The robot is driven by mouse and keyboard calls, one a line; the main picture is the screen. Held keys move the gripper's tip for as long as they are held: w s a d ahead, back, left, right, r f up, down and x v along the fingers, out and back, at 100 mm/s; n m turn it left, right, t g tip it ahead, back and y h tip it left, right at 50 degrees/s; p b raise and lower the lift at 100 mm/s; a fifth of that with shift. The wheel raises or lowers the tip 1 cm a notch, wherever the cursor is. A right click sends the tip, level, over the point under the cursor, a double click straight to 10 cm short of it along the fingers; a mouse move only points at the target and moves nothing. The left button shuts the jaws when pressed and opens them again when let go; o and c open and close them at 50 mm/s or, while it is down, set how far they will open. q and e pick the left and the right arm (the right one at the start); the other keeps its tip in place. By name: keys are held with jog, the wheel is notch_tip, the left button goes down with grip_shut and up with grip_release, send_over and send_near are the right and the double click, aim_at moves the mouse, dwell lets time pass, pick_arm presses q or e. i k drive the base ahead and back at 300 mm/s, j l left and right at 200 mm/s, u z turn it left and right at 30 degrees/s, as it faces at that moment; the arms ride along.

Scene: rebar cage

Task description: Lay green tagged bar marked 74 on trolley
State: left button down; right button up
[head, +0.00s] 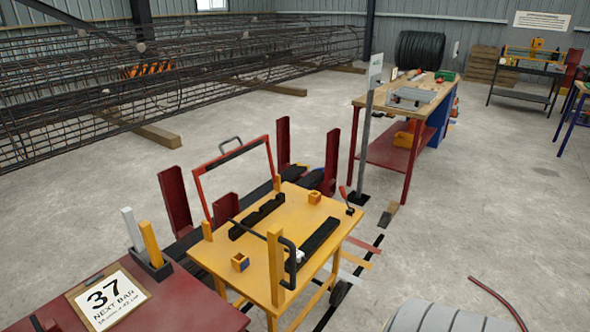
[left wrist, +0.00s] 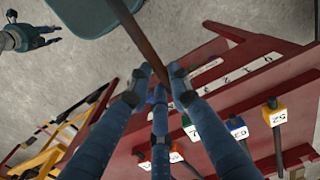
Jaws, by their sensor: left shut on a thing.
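My left gripper (left wrist: 160,82) is shut on a brown steel bar (left wrist: 128,22) in the left wrist view. The bar runs from the top edge down between the blue fingers; no tag shows on its visible part, so I cannot read its number. The yellow trolley (head: 260,235) stands in the lower middle of the head view, with two black rests (head: 320,236) on its top and no bar across them. Part of it shows at lower left in the left wrist view (left wrist: 42,162). My right gripper (left wrist: 28,38) looks open and empty there. Neither gripper shows in the head view.
A red rack (left wrist: 225,95) holds bars with numbered tags, including yellow 52 (left wrist: 275,116) and blue 63 (left wrist: 237,128). A sign (head: 108,298) reads 37 NEXT BAR. Red posts (head: 175,200) stand behind the trolley. A workbench (head: 400,95) stands beyond; floor at right is mostly clear.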

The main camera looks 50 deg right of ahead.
aim_at(297, 211)
jog(key=z, duration=1.7)
jog(key=i+l+z, duration=0.2)
jog(key=z, duration=0.2)
jog(key=i+l+z, duration=0.15)
jog(key=z, duration=0.25)
jog(key=i+z, duration=0.4)
jog(key=i+u, duration=0.2)
jog(key=i, duration=0.35)
jog(key=i+l+u, duration=0.15)
jog(key=i, duration=0.35)
jog(key=i+l+u, duration=0.2)
jog(key=i, duration=0.35)
jog(key=i+u, duration=0.2)
jog(key=u, duration=0.25)
jog(key=i+u, duration=0.25)
jog(key=u, duration=0.25)
jog(key=i+u, duration=0.25)
jog(key=u, duration=0.2)
jog(key=i+l+u, duration=0.15)
jog(key=u, duration=0.3)
jog(key=l, duration=0.1)
